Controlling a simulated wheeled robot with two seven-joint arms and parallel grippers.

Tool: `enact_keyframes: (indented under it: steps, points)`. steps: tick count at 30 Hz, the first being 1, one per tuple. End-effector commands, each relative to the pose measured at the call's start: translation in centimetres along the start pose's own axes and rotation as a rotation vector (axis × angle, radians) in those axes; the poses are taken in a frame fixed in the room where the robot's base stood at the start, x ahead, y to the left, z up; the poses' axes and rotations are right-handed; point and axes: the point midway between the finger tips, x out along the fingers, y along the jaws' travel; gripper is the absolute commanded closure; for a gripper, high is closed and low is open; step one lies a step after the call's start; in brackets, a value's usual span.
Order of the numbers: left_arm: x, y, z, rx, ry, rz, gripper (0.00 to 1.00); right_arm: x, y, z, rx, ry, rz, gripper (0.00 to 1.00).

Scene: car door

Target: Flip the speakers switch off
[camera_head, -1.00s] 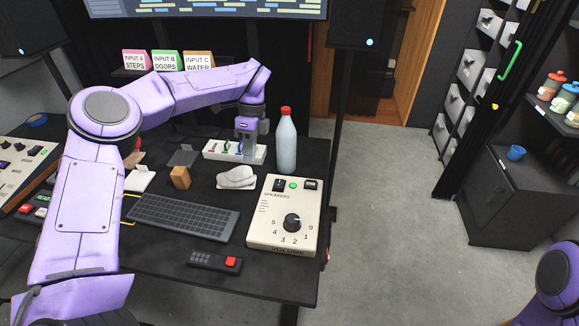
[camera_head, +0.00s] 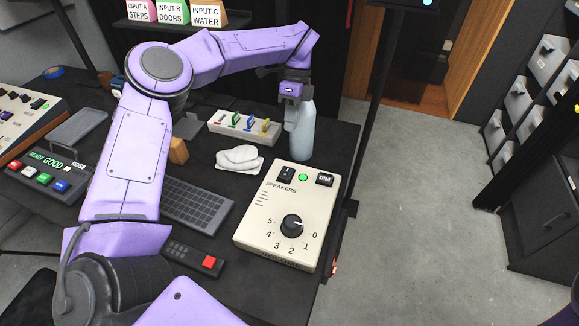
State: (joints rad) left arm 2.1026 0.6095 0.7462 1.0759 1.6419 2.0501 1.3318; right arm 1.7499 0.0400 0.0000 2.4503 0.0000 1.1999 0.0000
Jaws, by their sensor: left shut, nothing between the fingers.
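The speakers box (camera_head: 255,225) is a cream panel at the right front of the black desk. Its black speakers switch (camera_head: 286,174) is at the top left, beside a lit green light (camera_head: 303,177) and a DIM button (camera_head: 325,180). A black volume knob (camera_head: 292,225) sits below. My left gripper (camera_head: 291,127) is shut and empty, pointing down behind the box, in front of or beside the bottle. It is apart from the switch. My right gripper is out of view.
A pale bottle (camera_head: 304,135) stands right by my left gripper. A white strip with coloured switches (camera_head: 235,124), a folded cloth (camera_head: 239,159), a keyboard (camera_head: 190,203) and a remote (camera_head: 195,255) lie left of the box. Open floor is at the right.

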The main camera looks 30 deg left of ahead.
Motion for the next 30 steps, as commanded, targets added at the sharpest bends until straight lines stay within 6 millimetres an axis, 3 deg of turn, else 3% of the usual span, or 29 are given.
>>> enact_keyframes:
  steps: [11, 24, 30]
  points:
    - [0.7, 0.1, 0.2, -0.001, 0.000, 0.003, 1.00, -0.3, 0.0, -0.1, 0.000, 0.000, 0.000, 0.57]
    - [9.6, 0.3, 0.3, -0.003, 0.000, 0.005, 1.00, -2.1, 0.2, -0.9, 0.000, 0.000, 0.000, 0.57]
    - [12.7, 0.2, 0.2, -0.003, 0.001, 0.002, 1.00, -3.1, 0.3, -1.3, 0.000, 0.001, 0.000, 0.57]
